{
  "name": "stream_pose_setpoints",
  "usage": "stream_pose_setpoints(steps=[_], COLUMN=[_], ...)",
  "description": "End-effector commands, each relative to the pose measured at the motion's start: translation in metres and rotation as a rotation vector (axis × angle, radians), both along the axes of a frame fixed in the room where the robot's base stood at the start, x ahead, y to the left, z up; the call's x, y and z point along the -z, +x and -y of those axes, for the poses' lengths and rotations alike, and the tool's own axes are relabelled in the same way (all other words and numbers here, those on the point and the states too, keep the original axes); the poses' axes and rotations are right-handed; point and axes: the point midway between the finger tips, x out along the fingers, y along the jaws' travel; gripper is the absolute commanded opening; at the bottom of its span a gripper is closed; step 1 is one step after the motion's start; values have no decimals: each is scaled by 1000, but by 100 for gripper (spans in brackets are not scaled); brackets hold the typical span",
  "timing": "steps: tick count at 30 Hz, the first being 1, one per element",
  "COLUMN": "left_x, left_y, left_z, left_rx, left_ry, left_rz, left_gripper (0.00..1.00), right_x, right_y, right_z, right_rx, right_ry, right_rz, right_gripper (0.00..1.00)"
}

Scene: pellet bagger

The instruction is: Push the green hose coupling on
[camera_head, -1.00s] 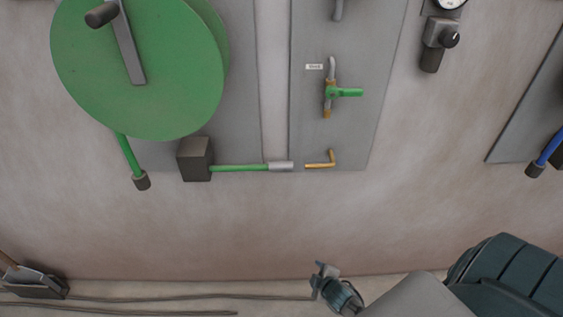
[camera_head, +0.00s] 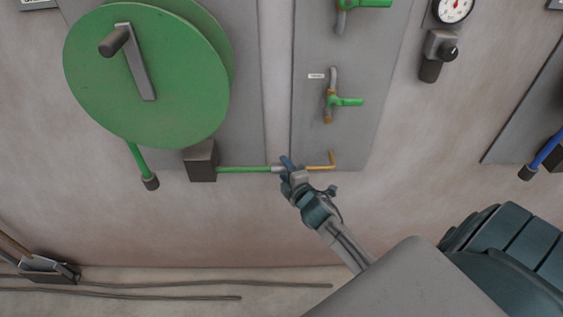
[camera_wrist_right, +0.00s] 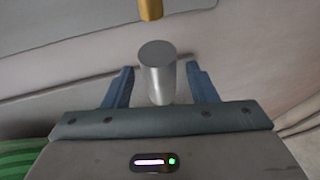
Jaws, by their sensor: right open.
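The silver coupling (camera_head: 276,169) ends the green hose (camera_head: 243,170), which runs right from a dark block under the reel. A brass elbow (camera_head: 322,167) points left toward it from the grey panel. My right gripper (camera_head: 288,165) is at the coupling and partly hides its right end. In the right wrist view, the coupling (camera_wrist_right: 158,72) stands between the open blue fingers of my right gripper (camera_wrist_right: 160,88), with gaps on both sides. The brass end (camera_wrist_right: 151,9) is beyond it, apart from it. My left gripper is not in view.
The green hose reel (camera_head: 150,100) with its crank hangs at the upper left. A valve with a green handle (camera_head: 347,102) sits on the panel above the elbow. A gauge (camera_head: 454,8) and knob are at the upper right. The wall below the hose is bare.

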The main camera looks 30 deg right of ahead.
Motion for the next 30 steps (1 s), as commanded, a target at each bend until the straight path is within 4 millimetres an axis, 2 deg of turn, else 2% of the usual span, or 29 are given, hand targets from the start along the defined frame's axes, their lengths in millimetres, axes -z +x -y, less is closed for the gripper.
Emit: stream_pose_setpoints(steps=[3, 6, 17, 20, 25, 26, 30], left_x=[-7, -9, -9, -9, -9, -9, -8], left_y=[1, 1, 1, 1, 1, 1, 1], left_z=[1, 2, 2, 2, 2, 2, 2], left_rx=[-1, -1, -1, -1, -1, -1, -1], left_ry=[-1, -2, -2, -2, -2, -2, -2], left_rz=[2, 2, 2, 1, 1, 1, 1], left_gripper=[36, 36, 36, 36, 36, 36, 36], right_x=[1, 3, 6, 6, 6, 6, 7], right_y=[17, 26, 31, 31, 31, 31, 29], right_z=[3, 4, 5, 5, 5, 5, 7], right_rx=[0, 1, 0, 0, 0, 0, 0], right_ry=[2, 2, 1, 1, 1, 1, -1], right_rz=[1, 0, 0, 0, 0, 0, -1], right_gripper=[52, 52, 52, 36, 3, 0, 0])
